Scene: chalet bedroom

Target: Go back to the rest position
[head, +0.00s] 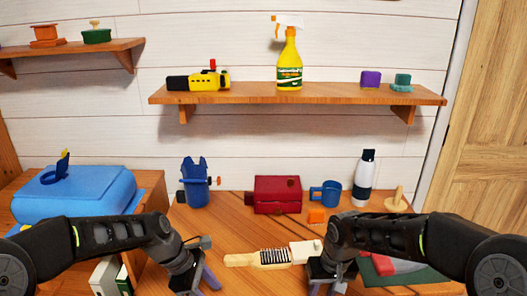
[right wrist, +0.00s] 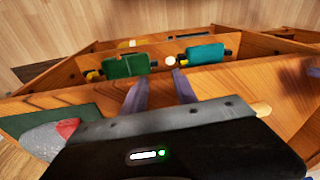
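My left gripper (head: 197,284) hangs low at the bottom of the head view, over the wooden table, with its purple fingers apart. My right gripper (head: 326,288) is at the bottom of the head view, right of centre, also over the table. In the right wrist view its two purple fingers (right wrist: 160,92) are spread with nothing between them, near the table edge. Both forearms reach in from the sides, roughly mirrored. The left gripper's fingertips are partly cut off by the frame, and nothing shows in its grasp.
A wall shelf (head: 300,95) holds a spray bottle (head: 289,62). Below the table edge, green (right wrist: 127,65) and teal (right wrist: 205,54) items show.

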